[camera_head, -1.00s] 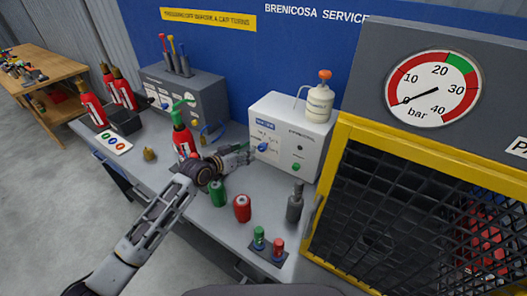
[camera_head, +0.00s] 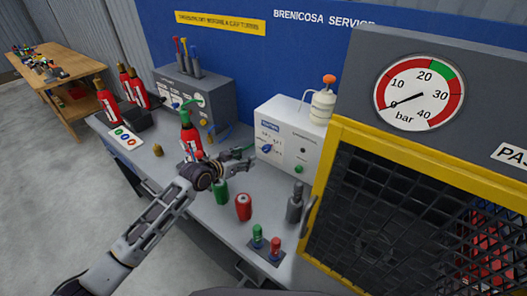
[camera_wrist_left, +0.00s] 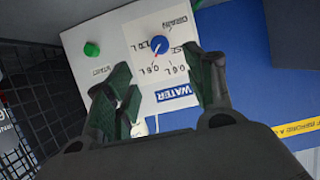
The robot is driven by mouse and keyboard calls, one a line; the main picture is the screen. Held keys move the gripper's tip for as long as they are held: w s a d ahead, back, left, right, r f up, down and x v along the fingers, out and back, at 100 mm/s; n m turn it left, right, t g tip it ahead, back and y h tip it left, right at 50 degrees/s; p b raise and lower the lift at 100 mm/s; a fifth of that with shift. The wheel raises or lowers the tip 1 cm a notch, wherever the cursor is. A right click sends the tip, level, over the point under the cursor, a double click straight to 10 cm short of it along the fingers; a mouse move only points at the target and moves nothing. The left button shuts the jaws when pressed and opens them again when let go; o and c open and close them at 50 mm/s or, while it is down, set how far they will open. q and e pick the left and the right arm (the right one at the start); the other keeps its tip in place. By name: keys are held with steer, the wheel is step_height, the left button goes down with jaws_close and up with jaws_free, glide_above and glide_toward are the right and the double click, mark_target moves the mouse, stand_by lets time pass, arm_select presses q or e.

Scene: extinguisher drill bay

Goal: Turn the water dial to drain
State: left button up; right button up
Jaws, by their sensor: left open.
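The water dial (camera_head: 267,148) is a small blue knob on the front of the white water unit (camera_head: 309,137). In the left wrist view, the dial (camera_wrist_left: 159,46) shows upside down among printed marks, with the word DRAIN at its upper right. A small red mark shows on the knob; I cannot read its exact setting. My left gripper (camera_head: 243,162) is open and empty, just left of the dial in the head view and apart from it. Its two dark green fingers (camera_wrist_left: 165,86) spread below the dial in the wrist view. My right gripper is not in view.
A green start button (camera_head: 299,169) sits right of the dial. A red extinguisher (camera_head: 190,137) stands behind my left arm. The yellow-framed cage (camera_head: 326,190) bounds the right side.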

mark_target(265, 150)
arm_select(q)
steer(key=shift+w+d, duration=0.1)
steer(key=shift+w, duration=0.05)
steer(key=shift+p+x, duration=0.55)
steer(key=shift+x, duration=6.15)
steer(key=shift+f, duration=0.1)
steer(key=c, duration=1)
